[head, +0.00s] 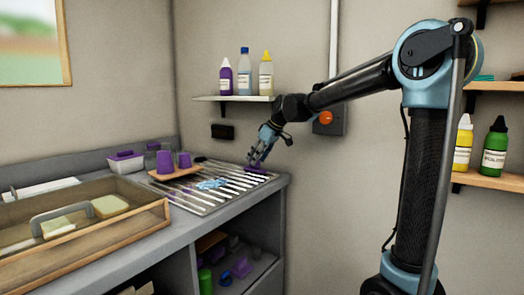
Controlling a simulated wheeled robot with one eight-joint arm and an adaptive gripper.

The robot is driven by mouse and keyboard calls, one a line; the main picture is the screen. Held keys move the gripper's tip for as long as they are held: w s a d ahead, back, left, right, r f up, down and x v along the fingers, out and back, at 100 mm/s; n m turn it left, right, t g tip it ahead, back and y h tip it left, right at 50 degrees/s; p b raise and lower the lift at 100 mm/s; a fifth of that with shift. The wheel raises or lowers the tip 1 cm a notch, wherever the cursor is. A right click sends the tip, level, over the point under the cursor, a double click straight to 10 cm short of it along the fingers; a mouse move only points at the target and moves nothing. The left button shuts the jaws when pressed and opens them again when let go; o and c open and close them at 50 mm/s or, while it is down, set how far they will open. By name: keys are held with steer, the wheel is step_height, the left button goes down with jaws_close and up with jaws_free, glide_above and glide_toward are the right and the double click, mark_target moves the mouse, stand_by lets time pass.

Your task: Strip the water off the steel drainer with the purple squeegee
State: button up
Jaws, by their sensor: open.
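The steel drainer (200,203) lies on the grey counter, its ribs running across it. A light blue patch of water (211,184) lies on its middle. A small purple thing, which looks like the squeegee (261,170), lies at the drainer's right back corner. My gripper (253,163) is open and points down right at the squeegee. The fingers partly hide it, and I cannot tell whether they touch it.
Purple cups (165,162) stand on a wooden board (175,174) at the drainer's left. A purple-and-white tub (126,162) is behind. A wooden-framed case (140,216) fills the counter's left front. A bottle shelf (234,98) hangs above the drainer.

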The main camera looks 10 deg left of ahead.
steer(key=shift+x, duration=1.3)
jaws_close()
steer(key=shift+r, duration=0.15)
